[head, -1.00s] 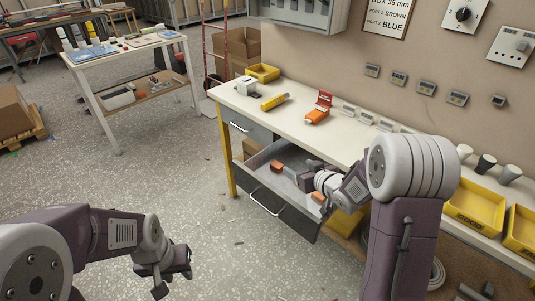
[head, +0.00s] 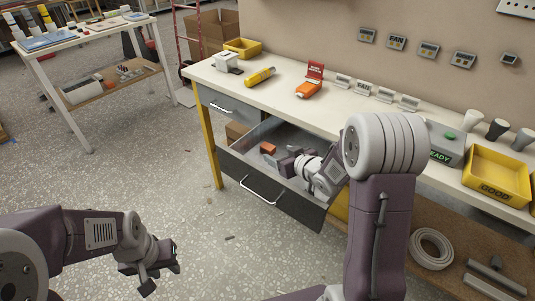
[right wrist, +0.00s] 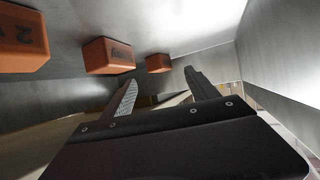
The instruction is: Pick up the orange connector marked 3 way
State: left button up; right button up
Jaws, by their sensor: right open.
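My right gripper (head: 286,164) reaches into the open drawer (head: 232,168). In the right wrist view its two fingers (right wrist: 160,78) are apart with nothing between them. Three orange connectors show there: a near left one (right wrist: 22,42) with a mark that looks like a 2, a middle one (right wrist: 108,57) whose mark I cannot read, and a small far one (right wrist: 158,63). The middle and far ones lie close to the fingertips, apparently untouched. In the head view one orange connector (head: 268,148) shows in the drawer; my arm hides others. My left gripper (head: 160,269) is open and empty over the floor.
The drawer's metal walls (right wrist: 287,50) rise close around the right gripper. The workbench (head: 230,86) above holds a yellow cylinder (head: 260,76), an orange device (head: 308,88) and a yellow bin (head: 497,172). A side table (head: 85,36) stands at the back left.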

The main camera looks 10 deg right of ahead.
aim_at(269, 147)
jog(key=b+x, duration=0.1)
jog(key=x, duration=0.2)
jog(key=shift+w+f, duration=0.1)
jog(key=shift+w, duration=0.05)
jog(key=x, duration=0.2)
jog(key=b+x, duration=0.1)
jog(key=x, duration=0.2)
jog(key=shift+w+a+b, duration=0.2)
jog(key=shift+w+b, duration=0.15)
jog(key=shift+w, duration=0.1)
jog(key=shift+s+r, duration=0.1)
jog(key=shift+r, duration=0.15)
jog(key=shift+c, duration=0.6)
grip_shut()
